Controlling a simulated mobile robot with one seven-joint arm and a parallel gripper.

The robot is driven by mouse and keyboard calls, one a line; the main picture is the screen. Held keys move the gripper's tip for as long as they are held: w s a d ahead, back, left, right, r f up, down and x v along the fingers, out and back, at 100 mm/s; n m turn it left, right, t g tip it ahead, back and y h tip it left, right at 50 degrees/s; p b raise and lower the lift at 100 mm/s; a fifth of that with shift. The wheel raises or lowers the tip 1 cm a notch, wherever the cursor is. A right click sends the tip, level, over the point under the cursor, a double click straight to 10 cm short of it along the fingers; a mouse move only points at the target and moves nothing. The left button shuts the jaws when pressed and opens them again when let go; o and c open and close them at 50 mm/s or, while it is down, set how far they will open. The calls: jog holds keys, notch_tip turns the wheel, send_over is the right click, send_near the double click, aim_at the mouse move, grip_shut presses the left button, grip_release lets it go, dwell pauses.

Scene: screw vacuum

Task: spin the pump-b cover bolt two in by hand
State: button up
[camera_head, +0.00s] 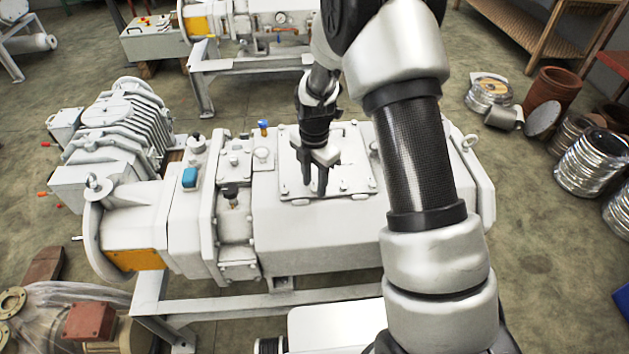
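A white screw pump (320,235) fills the middle of the head view. A flat rectangular cover plate (352,172) lies on its top, with small bolts along its edges. One bolt (284,188) shows at the plate's near left corner and another (372,184) at its near right. My gripper (315,193) points down over the near part of the plate, its dark fingertips close to the surface. The fingers are close together. I cannot tell whether they hold a bolt or touch the plate. No label shows which pump is pump-b or which bolt is two.
My arm covers the pump's right part. A ribbed motor unit (118,130) stands at left. Another pump (240,25) is behind. Metal drums (590,162) stand at right.

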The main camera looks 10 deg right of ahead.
grip_shut()
